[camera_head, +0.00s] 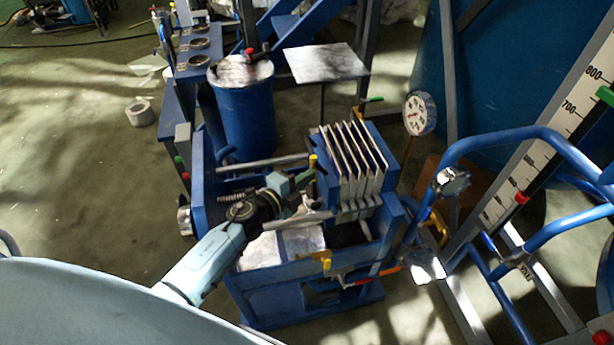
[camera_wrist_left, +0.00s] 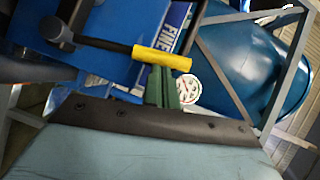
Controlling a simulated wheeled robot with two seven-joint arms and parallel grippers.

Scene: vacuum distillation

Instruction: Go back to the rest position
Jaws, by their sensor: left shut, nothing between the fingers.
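My left gripper (camera_head: 304,180) is in the middle of the head view, over the blue apparatus (camera_head: 200,160) with its stack of upright pale plates (camera_head: 352,165). Its green fingers show in the left wrist view (camera_wrist_left: 163,88), shut and empty. A yellow-ended handle (camera_head: 313,161) is close to the fingertips. In the left wrist view the yellow handle (camera_wrist_left: 162,58) lies just past the fingers on a dark bar; I cannot tell whether they touch. My right gripper is not in view.
A blue cylinder (camera_head: 248,112) stands behind the apparatus. A round gauge (camera_head: 419,113) and blue bent pipes (camera_head: 520,133) are to the right, beside a tall scale (camera_head: 570,110). A grey metal bar (camera_head: 297,221) crosses near my left wrist. Open floor (camera_head: 80,170) is at the left.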

